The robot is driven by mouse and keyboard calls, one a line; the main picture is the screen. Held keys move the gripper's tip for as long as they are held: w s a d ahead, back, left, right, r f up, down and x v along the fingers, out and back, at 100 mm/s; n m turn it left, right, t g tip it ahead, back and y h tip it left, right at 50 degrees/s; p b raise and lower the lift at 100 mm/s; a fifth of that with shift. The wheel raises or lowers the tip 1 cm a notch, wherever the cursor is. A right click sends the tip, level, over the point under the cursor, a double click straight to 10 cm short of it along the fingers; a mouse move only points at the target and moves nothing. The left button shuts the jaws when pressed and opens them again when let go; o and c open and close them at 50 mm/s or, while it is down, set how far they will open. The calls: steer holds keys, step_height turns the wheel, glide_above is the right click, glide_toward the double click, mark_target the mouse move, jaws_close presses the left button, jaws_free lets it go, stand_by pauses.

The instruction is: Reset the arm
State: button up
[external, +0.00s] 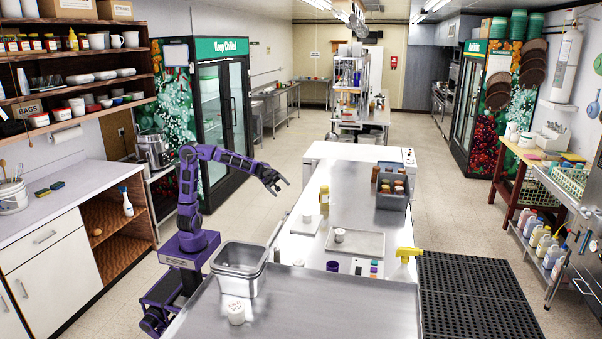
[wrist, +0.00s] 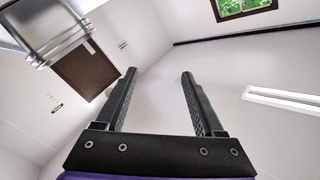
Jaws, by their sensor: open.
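My gripper (external: 275,182) is at the end of my raised purple arm in the external view. It is held in the air beside the left edge of the steel counter (external: 310,253). In the wrist view my gripper (wrist: 158,85) shows two dark fingers spread apart with nothing between them. The wrist view past the fingers shows pale surfaces, a dark brown panel and a window, with no object close to the fingertips.
Shelves (external: 75,80) line the left wall.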

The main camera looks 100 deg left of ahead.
steer(key=d+r, duration=0.3)
steer(key=d, duration=0.2)
steer(key=w+a+r+n+t+y, duration=0.45)
steer(key=a+r+t, duration=0.25)
steer(key=r, duration=0.2)
steer(key=s+a+f+n+g+y+p, duration=0.1)
steer(key=s+a+f+n+y, duration=0.3)
steer(key=y, duration=0.3)
steer(key=s+a+f+n+g+y, duration=0.1)
steer(key=s+a+f+n+y, duration=0.25)
steer(key=f+n+y, duration=0.25)
steer(key=s+d+f+n+g+h, duration=0.2)
steer(key=s+f+g, duration=0.9)
steer(key=s+f, duration=1.1)
steer(key=shift+s+n+h+p, duration=0.35)
steer(key=shift+s+h, duration=0.3)
steer(key=shift+s, duration=0.55)
steer(key=shift+f, duration=0.1)
